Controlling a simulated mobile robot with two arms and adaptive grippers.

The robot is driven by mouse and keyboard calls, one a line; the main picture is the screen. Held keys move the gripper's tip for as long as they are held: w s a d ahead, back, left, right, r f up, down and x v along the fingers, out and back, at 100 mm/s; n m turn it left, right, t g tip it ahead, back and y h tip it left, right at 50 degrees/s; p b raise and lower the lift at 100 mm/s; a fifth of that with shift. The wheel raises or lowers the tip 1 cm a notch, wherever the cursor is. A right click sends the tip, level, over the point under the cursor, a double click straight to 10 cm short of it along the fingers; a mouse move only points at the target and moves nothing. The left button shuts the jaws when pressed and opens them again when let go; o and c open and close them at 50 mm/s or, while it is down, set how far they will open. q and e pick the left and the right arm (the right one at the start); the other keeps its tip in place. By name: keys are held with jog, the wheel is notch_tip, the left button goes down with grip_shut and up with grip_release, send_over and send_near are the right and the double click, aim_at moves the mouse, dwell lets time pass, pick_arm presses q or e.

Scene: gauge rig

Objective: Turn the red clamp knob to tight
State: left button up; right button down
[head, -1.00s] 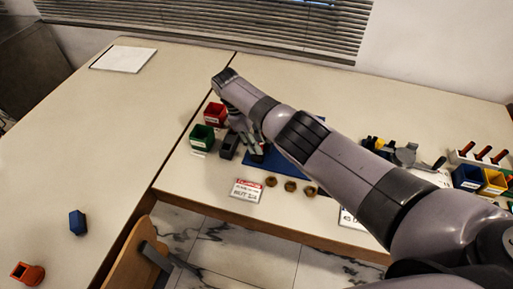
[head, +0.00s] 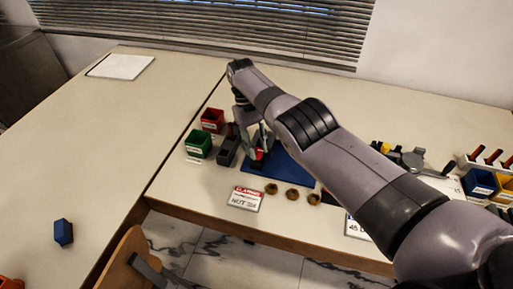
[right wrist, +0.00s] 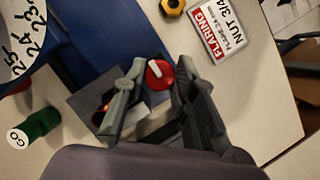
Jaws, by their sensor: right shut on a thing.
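The red clamp knob (right wrist: 158,75), round with a white pointer bar, sits between the two fingers of my right gripper (right wrist: 162,72) in the right wrist view. The fingers are shut on it, one on each side. The white bar slants toward the upper left in that view. In the head view a small part of the red knob (head: 258,155) shows below my right gripper (head: 259,145), by the left side of the blue mat (head: 284,172). The clamp body under the knob is mostly hidden by the fingers. My left gripper is not in view.
A red bin (head: 212,119), a green bin (head: 198,145) and a dark block (head: 228,150) stand close left of my gripper. A sign (head: 245,198) and brass nuts (head: 292,194) lie in front. A numbered dial (right wrist: 18,38) and a green GO piece (right wrist: 42,122) are nearby.

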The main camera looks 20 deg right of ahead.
aim_at(257, 149)
jog(key=shift+w+r, duration=0.1)
dwell(0.4)
jog(key=c, duration=1.3)
grip_release()
jog(key=shift+w+d+r, duration=0.1)
jog(key=shift+r, duration=4.85)
